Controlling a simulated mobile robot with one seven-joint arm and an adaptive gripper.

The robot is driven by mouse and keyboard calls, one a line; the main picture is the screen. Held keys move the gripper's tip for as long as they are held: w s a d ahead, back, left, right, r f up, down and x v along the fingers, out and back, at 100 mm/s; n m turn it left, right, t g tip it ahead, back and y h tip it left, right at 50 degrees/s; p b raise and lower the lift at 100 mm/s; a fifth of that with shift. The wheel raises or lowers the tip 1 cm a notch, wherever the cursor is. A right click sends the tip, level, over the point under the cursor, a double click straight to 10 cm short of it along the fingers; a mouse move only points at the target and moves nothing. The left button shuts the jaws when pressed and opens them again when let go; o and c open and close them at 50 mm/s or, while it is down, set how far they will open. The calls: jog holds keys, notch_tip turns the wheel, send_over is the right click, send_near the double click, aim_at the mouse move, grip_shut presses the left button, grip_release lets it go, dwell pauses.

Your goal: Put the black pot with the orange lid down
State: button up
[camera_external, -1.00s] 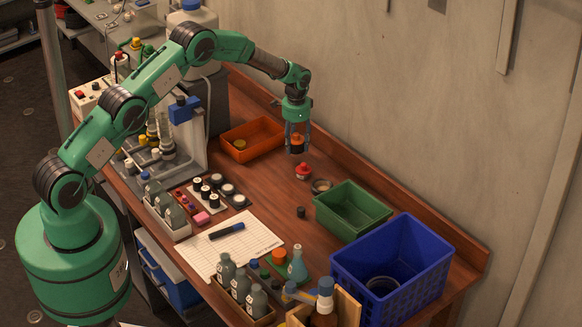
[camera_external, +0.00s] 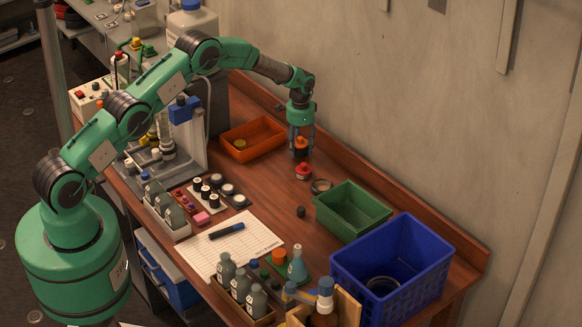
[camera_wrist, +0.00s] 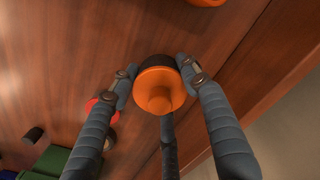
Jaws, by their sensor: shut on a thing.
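The black pot with the orange lid (camera_external: 300,147) is in my gripper (camera_external: 300,137), over the back part of the wooden bench, near the wall. In the wrist view the round orange lid (camera_wrist: 158,88) faces the camera, with a little of the black body at its edge. The fingers of my gripper (camera_wrist: 155,82) are shut on the pot from both sides. Whether the pot's base touches the bench cannot be told. Bare wood shows around it in the wrist view.
A red-lidded pot (camera_external: 303,172) stands just in front of the held pot. An orange tray (camera_external: 262,153) is to the left, a green bin (camera_external: 350,232) and a blue crate (camera_external: 410,290) to the right. A small black piece (camera_external: 301,212) lies nearer. Bare wood lies between.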

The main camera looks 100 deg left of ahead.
jog(key=shift+f, duration=0.55)
jog(key=shift+f, duration=0.15)
jog(key=o, duration=1.2)
jog(key=shift+r, duration=6.15)
jog(key=shift+w+r, duration=0.1)
